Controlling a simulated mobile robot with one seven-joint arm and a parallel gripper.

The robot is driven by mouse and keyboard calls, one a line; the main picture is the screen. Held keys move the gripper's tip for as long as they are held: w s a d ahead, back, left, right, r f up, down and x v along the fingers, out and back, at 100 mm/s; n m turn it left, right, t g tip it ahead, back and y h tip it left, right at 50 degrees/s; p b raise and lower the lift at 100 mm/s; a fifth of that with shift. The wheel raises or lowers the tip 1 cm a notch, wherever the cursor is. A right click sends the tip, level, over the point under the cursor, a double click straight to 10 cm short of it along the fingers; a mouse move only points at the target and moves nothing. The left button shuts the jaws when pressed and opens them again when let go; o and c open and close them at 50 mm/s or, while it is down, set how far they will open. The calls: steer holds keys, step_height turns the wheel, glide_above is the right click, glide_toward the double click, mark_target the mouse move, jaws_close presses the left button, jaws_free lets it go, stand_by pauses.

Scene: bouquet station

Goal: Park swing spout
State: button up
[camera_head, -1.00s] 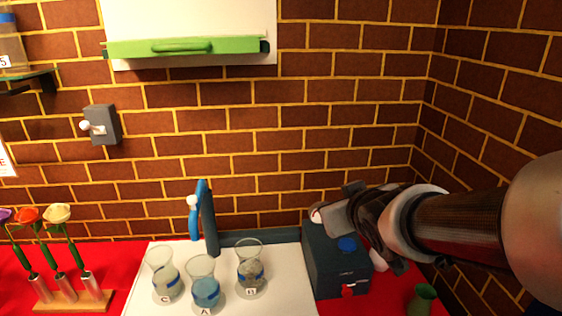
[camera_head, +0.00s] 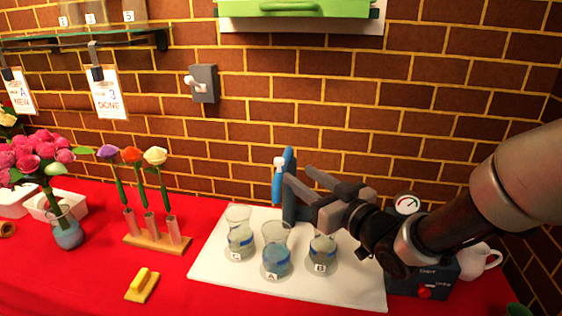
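The blue swing spout (camera_head: 277,182) stands on a dark post (camera_head: 290,198) at the back of the white board, and its blue arm hangs forward with a white knob near its top. My gripper (camera_head: 296,180) is just right of the post, its two grey fingers apart and pointing left toward the spout. I cannot tell whether a finger touches it. Glasses labelled C (camera_head: 239,238), A (camera_head: 276,254) and B (camera_head: 322,250) stand on the white board (camera_head: 215,270), in front of the post. My gripper hangs above and behind glass B.
A dark box with a gauge (camera_head: 408,204) and red knob is at right, partly behind my arm, beside a white jug (camera_head: 478,262). A wooden flower rack (camera_head: 158,243), yellow block (camera_head: 142,285) and rose vase (camera_head: 66,232) are left. A grey wall switch (camera_head: 204,84) is above.

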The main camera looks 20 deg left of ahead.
mark_target(282, 161)
steer(key=x, duration=1)
steer(key=shift+w+a, duration=0.1)
steer(key=shift+w, duration=0.05)
steer(key=shift+r, duration=0.1)
jaws_close()
